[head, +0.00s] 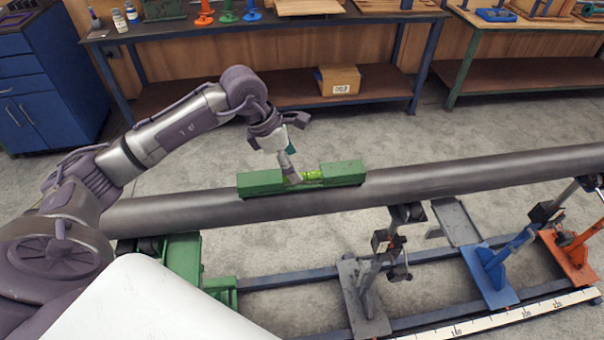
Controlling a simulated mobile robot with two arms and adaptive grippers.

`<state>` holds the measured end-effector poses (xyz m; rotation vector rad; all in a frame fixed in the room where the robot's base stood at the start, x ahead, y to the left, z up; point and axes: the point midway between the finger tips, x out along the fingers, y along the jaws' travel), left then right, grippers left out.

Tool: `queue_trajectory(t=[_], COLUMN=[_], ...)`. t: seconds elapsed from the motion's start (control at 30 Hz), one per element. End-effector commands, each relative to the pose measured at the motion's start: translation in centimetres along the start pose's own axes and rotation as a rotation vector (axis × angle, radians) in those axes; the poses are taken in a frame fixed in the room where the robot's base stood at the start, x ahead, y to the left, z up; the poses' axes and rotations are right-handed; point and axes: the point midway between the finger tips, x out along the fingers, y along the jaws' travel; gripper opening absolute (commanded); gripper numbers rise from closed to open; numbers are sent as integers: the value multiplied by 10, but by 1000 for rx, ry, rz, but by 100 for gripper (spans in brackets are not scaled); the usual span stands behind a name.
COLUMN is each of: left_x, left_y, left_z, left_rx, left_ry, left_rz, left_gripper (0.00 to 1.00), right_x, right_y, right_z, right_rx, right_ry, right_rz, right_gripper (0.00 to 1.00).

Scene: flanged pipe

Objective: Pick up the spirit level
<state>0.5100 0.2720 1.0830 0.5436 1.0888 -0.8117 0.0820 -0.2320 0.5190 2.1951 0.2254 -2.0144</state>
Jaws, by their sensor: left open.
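The spirit level (343,174) is a green bar with a bright yellow-green vial near its middle. It lies lengthwise along the top of the long grey pipe (450,177). My left gripper (291,172) points down at the level's middle from above, with its lower finger end beside the vial. It is open and hides part of the level just left of the vial. I cannot tell whether a finger touches the level. My right gripper is not in view.
The pipe rests on stands over a rail frame, including a grey stand (362,300), a blue stand (490,275) and an orange stand (572,255). A ruler strip (500,317) runs along the front. A workbench (270,28) and blue cabinet (45,85) stand behind.

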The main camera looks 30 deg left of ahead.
Motion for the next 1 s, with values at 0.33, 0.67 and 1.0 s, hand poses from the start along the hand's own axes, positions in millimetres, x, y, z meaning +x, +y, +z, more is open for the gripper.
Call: queue_trajectory(t=[0.33,0.67,1.0], left_x=[43,49,49], left_y=[-3,-2,-2], left_z=[6,5,5], left_rx=[-3,-1,-1], left_ry=[0,0,0], left_rz=[-3,-1,0], left_gripper=[79,72,16], right_x=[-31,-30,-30], right_y=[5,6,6], right_z=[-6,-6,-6], right_rx=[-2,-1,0], right_ry=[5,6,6], right_rz=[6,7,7], right_gripper=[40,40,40])
